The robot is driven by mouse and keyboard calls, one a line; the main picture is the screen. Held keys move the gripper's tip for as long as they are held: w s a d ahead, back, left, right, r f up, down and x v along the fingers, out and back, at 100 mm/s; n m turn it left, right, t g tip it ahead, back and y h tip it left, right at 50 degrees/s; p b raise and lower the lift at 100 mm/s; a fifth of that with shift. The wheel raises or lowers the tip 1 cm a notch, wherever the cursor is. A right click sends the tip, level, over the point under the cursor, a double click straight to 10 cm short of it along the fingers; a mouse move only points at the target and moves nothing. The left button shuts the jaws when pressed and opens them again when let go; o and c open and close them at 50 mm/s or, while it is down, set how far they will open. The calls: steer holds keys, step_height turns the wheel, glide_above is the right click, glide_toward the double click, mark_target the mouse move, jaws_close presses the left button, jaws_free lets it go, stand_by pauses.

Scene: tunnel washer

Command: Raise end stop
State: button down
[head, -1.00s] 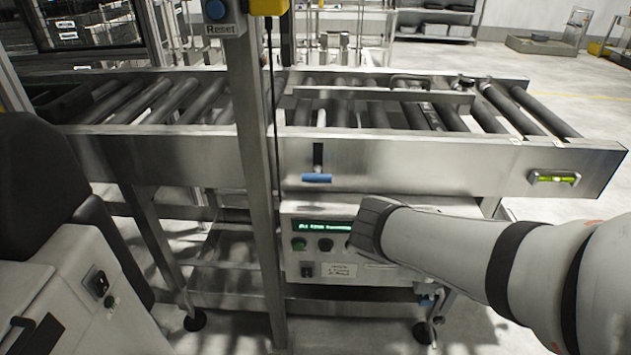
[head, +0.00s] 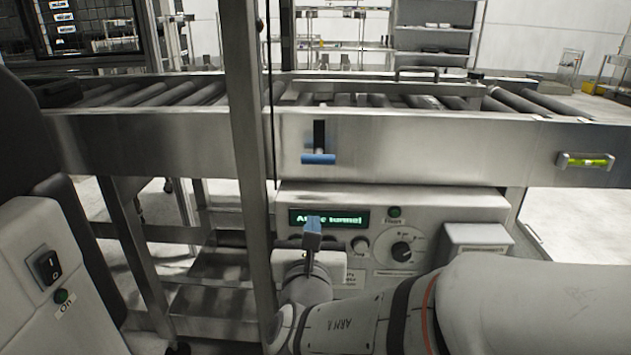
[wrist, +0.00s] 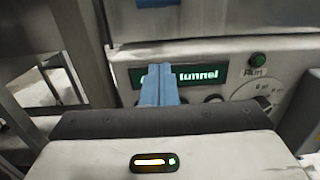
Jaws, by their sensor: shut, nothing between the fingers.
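A blue T-shaped handle (head: 318,159) sits at the lower end of a dark vertical slot (head: 319,134) in the steel side of the roller conveyor (head: 450,145). My gripper (head: 313,228) is below the handle and apart from it in the head view, in front of the control panel. Its blue fingers are together and empty, pointing up. In the wrist view the closed fingers (wrist: 158,85) cover part of the green display, and a blue piece (wrist: 155,3), likely the handle, shows at the top edge. I cannot tell which part on the rollers is the end stop.
The control panel (head: 460,205) has a lit display (head: 345,218), buttons and a round dial (head: 402,252). A steel post (head: 248,150) stands left of the handle. A spirit level (head: 585,161) is on the conveyor side at right. A grey machine with a switch (head: 47,265) stands at left.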

steer(key=w+p, duration=0.1)
steer(key=p, duration=0.2)
steer(key=w+p, duration=0.3)
steer(key=p, duration=0.2)
steer(key=shift+w+d+r+p, duration=0.1)
steer(key=shift+w+r+p, duration=0.2)
steer(key=shift+r, duration=0.1)
steer(key=shift+w+p, duration=0.15)
steer(key=shift+p, duration=1)
